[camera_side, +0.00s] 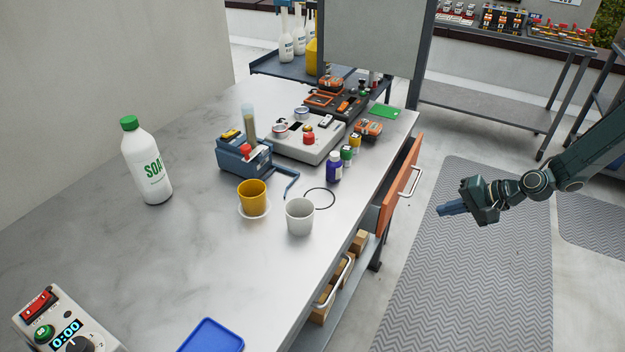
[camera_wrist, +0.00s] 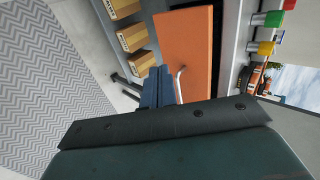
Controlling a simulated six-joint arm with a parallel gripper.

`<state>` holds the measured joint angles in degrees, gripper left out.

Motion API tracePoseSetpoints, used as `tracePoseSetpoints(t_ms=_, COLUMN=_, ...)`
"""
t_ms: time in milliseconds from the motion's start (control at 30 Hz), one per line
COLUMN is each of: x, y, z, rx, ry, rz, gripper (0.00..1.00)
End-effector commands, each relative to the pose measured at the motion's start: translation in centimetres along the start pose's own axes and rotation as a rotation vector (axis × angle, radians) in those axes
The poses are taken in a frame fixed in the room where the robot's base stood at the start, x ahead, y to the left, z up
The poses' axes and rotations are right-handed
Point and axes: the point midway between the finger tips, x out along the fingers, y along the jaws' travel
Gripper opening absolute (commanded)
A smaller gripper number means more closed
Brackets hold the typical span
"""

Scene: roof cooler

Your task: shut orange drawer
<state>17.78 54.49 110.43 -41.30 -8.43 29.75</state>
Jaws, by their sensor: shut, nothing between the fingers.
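The orange drawer (camera_side: 398,187) is under the right edge of the steel-topped table. Its front stands out from the table edge, so it looks partly open, and it carries a pale bar handle (camera_side: 410,181). My gripper (camera_side: 440,210) is shut and empty, out over the floor mat to the right of the drawer front and apart from it. In the wrist view the orange drawer front (camera_wrist: 188,50) is ahead, with its handle (camera_wrist: 179,84) beside my blue fingers (camera_wrist: 157,75). The inside of the drawer is hidden.
Cups, small bottles and a soap bottle (camera_side: 147,165) stand on top. The patterned mat (camera_side: 480,270) beside the table is clear.

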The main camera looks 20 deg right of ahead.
Motion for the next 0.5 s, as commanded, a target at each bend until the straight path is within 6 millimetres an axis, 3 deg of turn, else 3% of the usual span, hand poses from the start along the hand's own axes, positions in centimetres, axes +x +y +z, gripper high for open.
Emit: tracePoseSetpoints(t_ms=500, x=6.7, y=0.1, z=0.1, rx=-0.001, ry=-0.001, rz=0.001, gripper=0.0)
